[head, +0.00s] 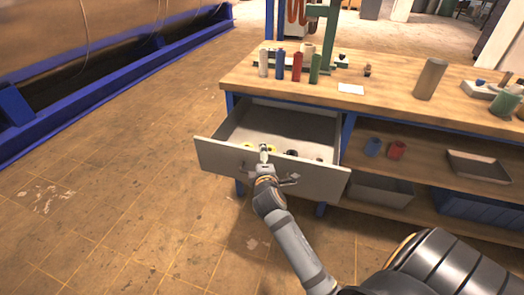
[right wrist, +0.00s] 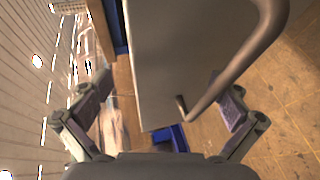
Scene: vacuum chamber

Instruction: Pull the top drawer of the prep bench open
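The prep bench (head: 390,95) has a wooden top, and its top drawer (head: 215,157) stands pulled out, with its grey front well away from the bench and its inside showing. My right gripper (head: 274,168) is at the drawer front in the head view. In the right wrist view, the fingers of my right gripper (right wrist: 162,95) are spread wide apart. The drawer front (right wrist: 180,50) and its curved bar handle (right wrist: 245,62) show between and beyond them; the handle passes near the right finger, and I cannot tell whether they touch. My left gripper is not in view.
Small items lie in the drawer. Several bottles, including a red one (head: 297,67), and a grey cylinder (head: 430,79) stand on the bench top. A lower shelf (head: 415,165) holds cups and trays. A blue-framed chamber (head: 90,80) is at left; the tiled floor between is clear.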

